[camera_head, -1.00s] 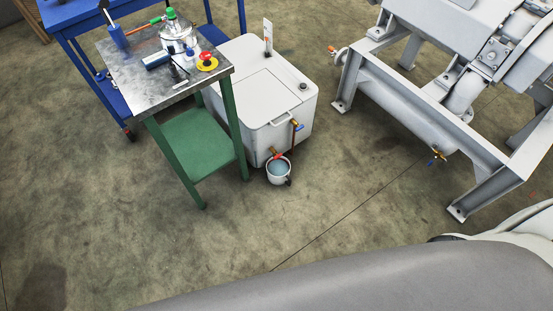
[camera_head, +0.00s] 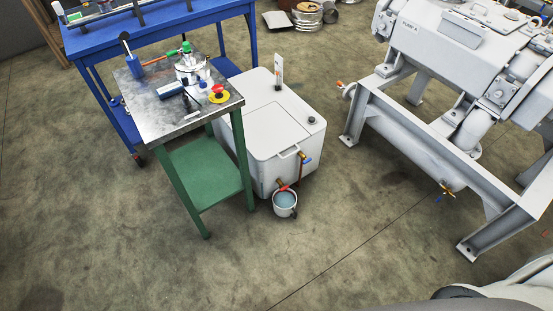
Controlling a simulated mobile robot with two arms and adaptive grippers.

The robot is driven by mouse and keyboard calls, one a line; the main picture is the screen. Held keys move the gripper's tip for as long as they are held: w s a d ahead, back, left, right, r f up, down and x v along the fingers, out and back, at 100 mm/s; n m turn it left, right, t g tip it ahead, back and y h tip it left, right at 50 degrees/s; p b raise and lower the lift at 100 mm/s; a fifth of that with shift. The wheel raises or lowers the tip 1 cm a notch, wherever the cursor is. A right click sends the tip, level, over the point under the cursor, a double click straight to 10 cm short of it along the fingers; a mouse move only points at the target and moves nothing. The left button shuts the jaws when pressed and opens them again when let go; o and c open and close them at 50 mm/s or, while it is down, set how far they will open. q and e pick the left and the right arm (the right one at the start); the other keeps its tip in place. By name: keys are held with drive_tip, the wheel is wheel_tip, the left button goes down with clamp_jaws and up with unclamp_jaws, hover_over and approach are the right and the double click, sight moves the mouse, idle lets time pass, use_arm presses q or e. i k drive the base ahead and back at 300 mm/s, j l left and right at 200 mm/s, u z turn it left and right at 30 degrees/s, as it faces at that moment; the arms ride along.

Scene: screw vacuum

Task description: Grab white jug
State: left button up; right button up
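A small white jug (camera_head: 285,205) stands upright on the floor, with bluish liquid showing inside it. It is at the front of a white tank (camera_head: 268,130), right below a brass tap with a red handle (camera_head: 281,185). Neither of my grippers is in the head view. Only smooth grey and white parts of my own body show at the bottom right.
A green-legged table (camera_head: 205,170) with a metal top stands left of the tank, and a blue workbench (camera_head: 170,15) behind it. A large grey pump frame (camera_head: 420,150) stands at the right. The floor (camera_head: 260,260) before the jug is clear.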

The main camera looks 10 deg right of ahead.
sight(285, 203)
drive_tip(key=l+u, duration=0.15)
drive_tip(key=u, duration=0.2)
drive_tip(key=l+u, duration=0.1)
drive_tip(key=u, duration=0.2)
drive_tip(key=l+u, duration=0.2)
drive_tip(key=l, duration=0.35)
drive_tip(key=l+u, duration=0.15)
drive_tip(key=l, duration=0.45)
drive_tip(key=k+l+u, duration=0.2)
drive_tip(key=l, duration=0.35)
drive_tip(key=l+u, duration=0.2)
drive_tip(key=l, duration=0.4)
